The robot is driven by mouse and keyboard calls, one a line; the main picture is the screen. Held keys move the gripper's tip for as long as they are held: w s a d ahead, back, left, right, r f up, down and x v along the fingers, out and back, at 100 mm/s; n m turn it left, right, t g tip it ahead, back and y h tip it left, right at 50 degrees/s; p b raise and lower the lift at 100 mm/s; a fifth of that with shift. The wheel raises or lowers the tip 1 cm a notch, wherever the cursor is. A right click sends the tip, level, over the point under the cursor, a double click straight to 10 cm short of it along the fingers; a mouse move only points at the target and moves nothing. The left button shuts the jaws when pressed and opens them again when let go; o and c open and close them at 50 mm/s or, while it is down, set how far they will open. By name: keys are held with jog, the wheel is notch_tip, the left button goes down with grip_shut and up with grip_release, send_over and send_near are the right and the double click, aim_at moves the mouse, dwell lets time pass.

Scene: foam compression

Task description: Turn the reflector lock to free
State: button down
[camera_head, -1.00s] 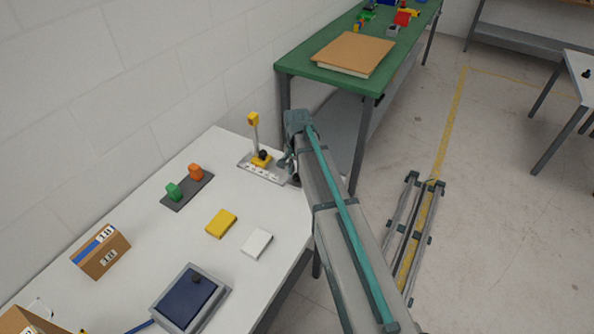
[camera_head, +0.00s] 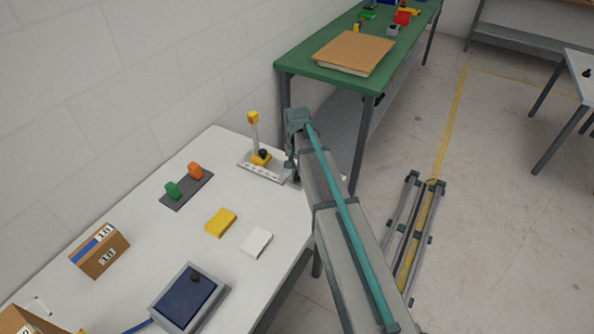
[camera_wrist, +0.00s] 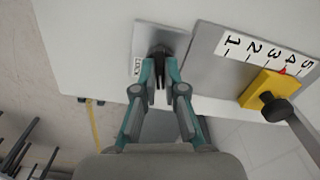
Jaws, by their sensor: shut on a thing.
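The reflector lock is a dark upright lever (camera_wrist: 158,50) on a small pale plate (camera_wrist: 146,35) marked LOCK. In the wrist view my gripper (camera_wrist: 161,68) has its teal fingers closed around the lever. The fingers hide part of the lever and plate. In the head view my gripper (camera_head: 292,172) is low beside the right end of the reflector base (camera_head: 262,173), and the lock is mostly hidden there. The reflector carriage (camera_wrist: 265,93) is a yellow block with a black knob (camera_wrist: 279,110) beside a 1-to-5 scale. Its red pointer is near 4.
On the white table (camera_head: 225,160) stand a green and orange block pair (camera_head: 186,187), a yellow block (camera_head: 220,222), a white block (camera_head: 257,241), a blue pad (camera_head: 188,298) and a cardboard box (camera_head: 100,251). A green table (camera_head: 320,77) stands behind.

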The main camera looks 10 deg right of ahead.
jog(key=n+b, duration=0.1)
jog(key=n, duration=1)
jog(key=shift+b, duration=0.35)
jog(key=shift+n, duration=1.9)
jog(key=c, duration=1.2)
grip_release()
jog(key=shift+c, duration=0.2)
jog(key=shift+r, duration=0.15)
notch_tip(320, 180, up, 12)
